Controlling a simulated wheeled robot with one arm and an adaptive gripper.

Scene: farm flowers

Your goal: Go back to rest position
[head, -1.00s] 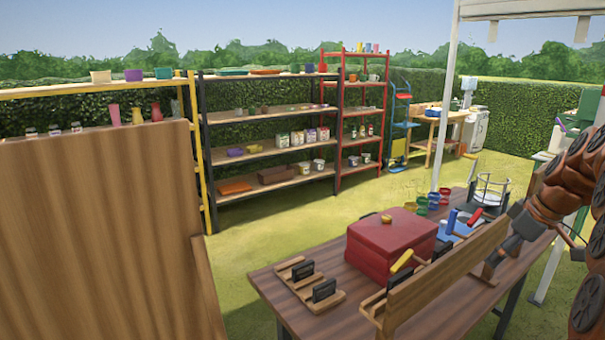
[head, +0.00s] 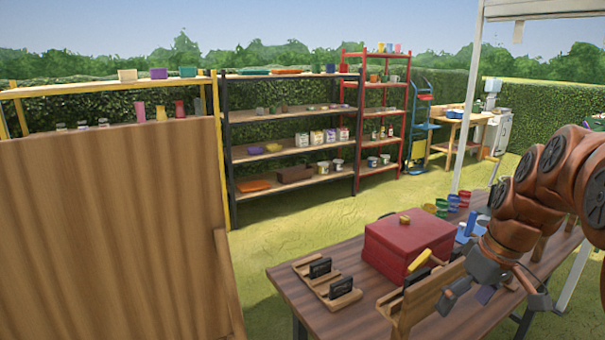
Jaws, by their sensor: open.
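My gripper (head: 502,300) is at the right of the head view, at the end of my reddish-brown arm. It is open, with its fingers pointing down and left, and I see nothing between them. It hangs over the right part of the wooden table (head: 345,323), in front of a wooden board (head: 422,302) that stands on the table. My arm hides part of the table and what stands behind it.
A red box (head: 405,250) with a knob stands on the table, near wooden holders (head: 325,285) and coloured cups (head: 452,204). A large wooden panel (head: 110,230) blocks the left. A black shelf (head: 290,145) and a red shelf (head: 385,120) stand behind. Grass between is free.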

